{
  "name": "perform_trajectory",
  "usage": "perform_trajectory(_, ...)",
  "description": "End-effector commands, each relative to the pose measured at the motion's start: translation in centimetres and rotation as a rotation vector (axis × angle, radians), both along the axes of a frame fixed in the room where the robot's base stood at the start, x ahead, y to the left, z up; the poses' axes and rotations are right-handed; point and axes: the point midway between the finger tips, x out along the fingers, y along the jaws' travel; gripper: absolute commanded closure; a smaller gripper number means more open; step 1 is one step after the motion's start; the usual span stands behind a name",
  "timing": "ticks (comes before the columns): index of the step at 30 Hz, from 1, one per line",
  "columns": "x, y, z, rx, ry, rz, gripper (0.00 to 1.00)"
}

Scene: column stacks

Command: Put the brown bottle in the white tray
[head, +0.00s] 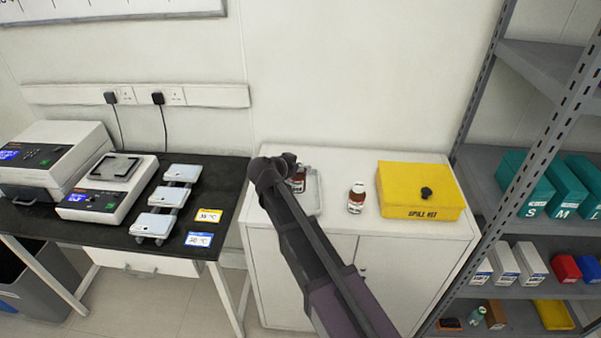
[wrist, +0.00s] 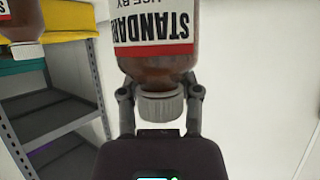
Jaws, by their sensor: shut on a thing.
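A brown bottle (wrist: 158,75) with a white cap and a red-and-white label is in my gripper (wrist: 162,95). The fingers are shut at its cap and neck in the wrist view. In the head view, part of this brown bottle (head: 299,182) shows beside the end of my arm. The white tray (head: 318,196) lies on the cabinet top, partly hidden behind my arm. The bottle appears at or over the tray; I cannot tell whether it touches it.
A second brown bottle (head: 356,199) stands on the cabinet top (head: 350,232), right of the tray. A yellow spill kit box (head: 418,190) is further right. A grey shelf rack (head: 545,150) stands at the right. A black bench (head: 215,180) with instruments is at the left.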

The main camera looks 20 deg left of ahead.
Motion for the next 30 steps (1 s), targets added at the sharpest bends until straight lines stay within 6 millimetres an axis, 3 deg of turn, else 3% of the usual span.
perform_trajectory(8, 1.6, 0.7, -0.2, -0.001, -0.001, -0.001, 1.00)
perform_trajectory(18, 1.2, 0.5, -3.2, 0.000, -0.001, 0.000, 1.00)
perform_trajectory(30, 1.2, 0.5, -3.6, 0.000, -0.001, 0.000, 1.00)
